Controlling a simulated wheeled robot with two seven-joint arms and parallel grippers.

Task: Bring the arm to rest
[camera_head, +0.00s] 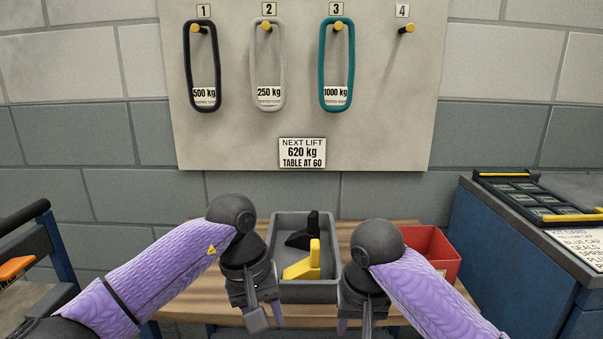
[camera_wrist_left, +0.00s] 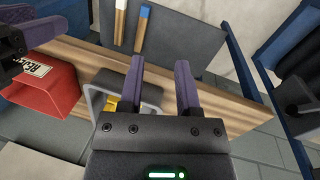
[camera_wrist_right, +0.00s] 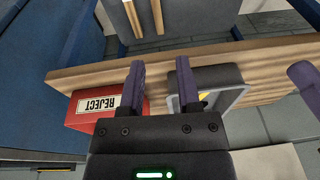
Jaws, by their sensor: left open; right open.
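My left gripper (camera_head: 266,318) is in front of the grey bin in the head view, hanging down over the front of the wooden table. In the left wrist view its two fingers (camera_wrist_left: 161,85) are apart with nothing between them. My right gripper (camera_head: 356,322) hangs down just right of the grey bin, in front of the red bin. In the right wrist view its fingers (camera_wrist_right: 160,80) are apart and empty. Both purple-sleeved arms reach in from the lower corners.
The grey bin (camera_head: 290,219) holds a yellow piece (camera_head: 302,267) and a black piece (camera_head: 303,234). A red REJECT bin (camera_head: 447,265) stands right of it on the wooden table (camera_head: 198,227). A blue cabinet (camera_head: 500,260) is at right. Slings hang on a wall board (camera_head: 225,145); peg 4 (camera_head: 408,29) is bare.

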